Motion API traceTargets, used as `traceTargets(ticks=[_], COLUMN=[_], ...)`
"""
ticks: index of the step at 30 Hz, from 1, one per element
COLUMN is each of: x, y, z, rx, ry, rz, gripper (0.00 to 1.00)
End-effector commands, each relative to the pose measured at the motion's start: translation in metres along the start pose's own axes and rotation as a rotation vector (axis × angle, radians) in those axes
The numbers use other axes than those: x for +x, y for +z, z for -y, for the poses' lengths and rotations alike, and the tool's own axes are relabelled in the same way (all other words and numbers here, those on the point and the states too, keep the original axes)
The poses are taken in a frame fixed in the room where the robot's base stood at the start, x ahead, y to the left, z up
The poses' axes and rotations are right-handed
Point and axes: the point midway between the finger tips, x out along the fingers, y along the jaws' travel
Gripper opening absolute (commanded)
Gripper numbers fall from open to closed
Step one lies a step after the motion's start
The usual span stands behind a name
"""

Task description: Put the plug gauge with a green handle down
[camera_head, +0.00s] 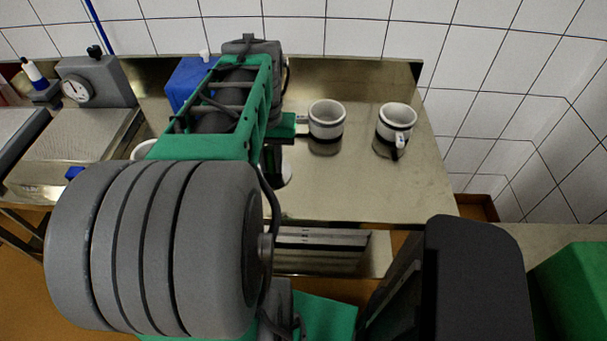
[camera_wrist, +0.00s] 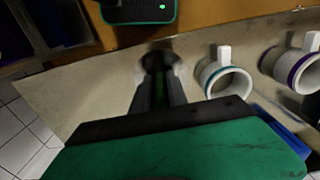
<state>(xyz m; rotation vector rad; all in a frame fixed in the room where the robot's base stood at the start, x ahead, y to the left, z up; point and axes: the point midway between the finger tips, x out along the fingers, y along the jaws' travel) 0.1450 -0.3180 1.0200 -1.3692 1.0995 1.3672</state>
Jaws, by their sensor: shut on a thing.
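My gripper (camera_wrist: 160,92) is shut on the plug gauge (camera_wrist: 160,62) in the wrist view. Only a dark round end and a little green between the fingers show; the rest of the gauge is hidden. It is over the steel table (camera_wrist: 80,95), near the table's front edge. Pale patches show on both sides of the fingertips. I cannot tell whether the gauge touches the table. In the head view my arm hides most of the gripper and gauge.
A dial instrument (camera_head: 88,88) is at left. The table's front right is clear.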

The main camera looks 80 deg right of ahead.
Motion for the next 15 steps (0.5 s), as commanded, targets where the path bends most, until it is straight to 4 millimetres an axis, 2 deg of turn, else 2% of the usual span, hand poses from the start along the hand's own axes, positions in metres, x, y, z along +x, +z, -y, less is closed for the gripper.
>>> traceTargets(ticks=[5, 6, 10, 15], x=[0.020, 0.029, 0.058, 0.078], y=[-0.036, -0.042, -0.059, -0.071], z=[-0.036, -0.043, -0.058, -0.068], rx=[0.005, 0.003, 0.000, -0.002], ry=[0.000, -0.001, -0.001, 0.000], rz=[0.005, 0.008, 0.006, 0.002], gripper=[0.00, 0.00, 0.00, 0.00])
